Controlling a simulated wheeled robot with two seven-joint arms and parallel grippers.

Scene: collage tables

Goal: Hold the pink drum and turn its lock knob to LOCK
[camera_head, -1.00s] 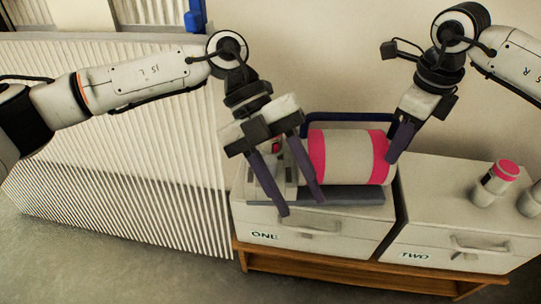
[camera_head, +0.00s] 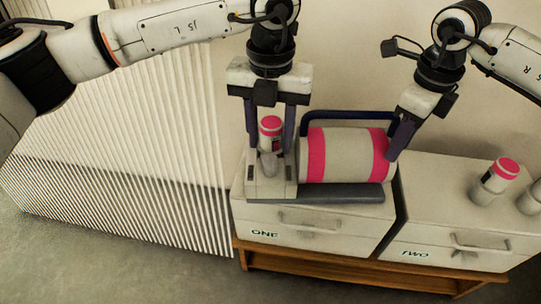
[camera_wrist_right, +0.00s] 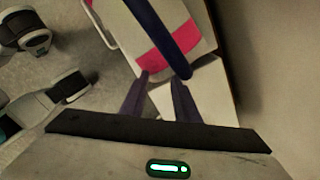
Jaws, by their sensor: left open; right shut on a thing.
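The pink drum (camera_head: 345,155), a white cylinder with pink bands, lies on its side in a grey cradle (camera_head: 340,192) on the left cabinet. At its left end is a light housing with a grey knob (camera_head: 269,166); no LOCK marking is readable. My left gripper (camera_head: 269,147) points down, open, its fingers either side of a small pink-and-white cylinder (camera_head: 270,126) and above the knob area; contact is not clear. My right gripper (camera_head: 393,158) is shut at the drum's right end. The right wrist view shows its fingers (camera_wrist_right: 163,78) at the drum's pink band; the exact gripped part is unclear.
A dark blue bar (camera_head: 345,115) runs behind the drum's top. Cabinet ONE (camera_head: 310,222) stands beside cabinet TWO (camera_head: 450,232) on a wooden base (camera_head: 340,267). A pink-capped bottle (camera_head: 497,180) stands on TWO. A ribbed white panel (camera_head: 110,150) is at left.

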